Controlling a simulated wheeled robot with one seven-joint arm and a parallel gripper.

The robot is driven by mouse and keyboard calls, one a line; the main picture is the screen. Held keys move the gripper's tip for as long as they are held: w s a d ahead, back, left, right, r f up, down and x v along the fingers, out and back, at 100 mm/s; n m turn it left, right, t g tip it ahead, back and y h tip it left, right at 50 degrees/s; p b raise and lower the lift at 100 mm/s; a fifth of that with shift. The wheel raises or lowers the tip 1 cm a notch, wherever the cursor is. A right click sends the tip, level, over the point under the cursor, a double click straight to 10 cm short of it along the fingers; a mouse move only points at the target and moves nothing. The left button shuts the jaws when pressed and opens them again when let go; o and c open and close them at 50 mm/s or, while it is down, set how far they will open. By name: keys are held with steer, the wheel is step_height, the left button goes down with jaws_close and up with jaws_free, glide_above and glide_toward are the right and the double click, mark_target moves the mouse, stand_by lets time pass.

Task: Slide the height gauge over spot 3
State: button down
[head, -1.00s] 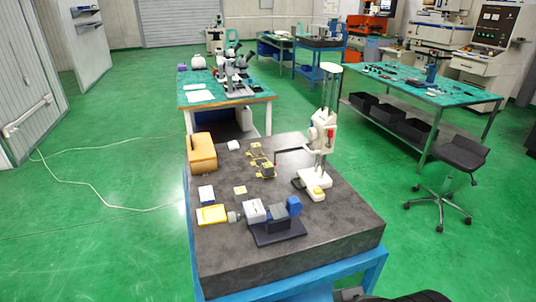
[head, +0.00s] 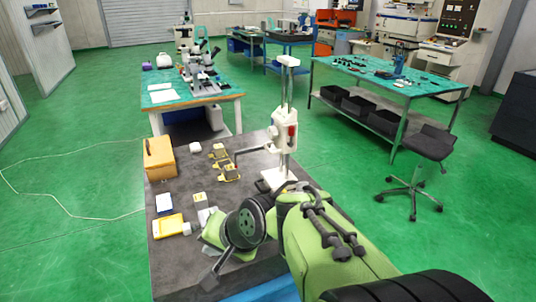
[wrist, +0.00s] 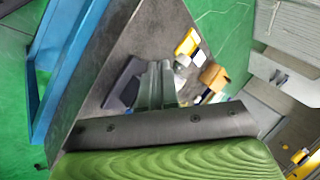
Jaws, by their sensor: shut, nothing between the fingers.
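The height gauge (head: 285,135) stands upright on the dark granite table, with a white base, a tall pale column and a white slider with a red part. A thin dark arm reaches left from it towards small yellow-and-dark pieces (head: 226,168). I cannot make out a marking for spot 3. My gripper (head: 210,282) is shut and empty, low at the near left of the table, left of and nearer than the gauge and apart from it. In the wrist view its closed fingers (wrist: 159,68) point at the table top. My green arm hides the near right of the table.
On the granite table (head: 185,195) are an orange box (head: 159,158), a yellow tray (head: 170,225), a blue-and-white box (head: 164,204) and a small white block (head: 195,148). A dark stand (wrist: 124,84) shows beside my fingers. A stool (head: 420,165) stands to the right.

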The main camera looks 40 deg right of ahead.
steer(key=w+d+f+m+t+y, duration=0.1)
steer(key=w+d+m+t, duration=0.1)
steer(key=w+d+m, duration=0.25)
steer(key=m+t+h+b, duration=0.2)
steer(key=m+t+h, duration=0.6)
steer(key=m, duration=1.6)
glide_toward(289, 153)
steer(key=p+x, duration=0.1)
steer(key=x, duration=0.6)
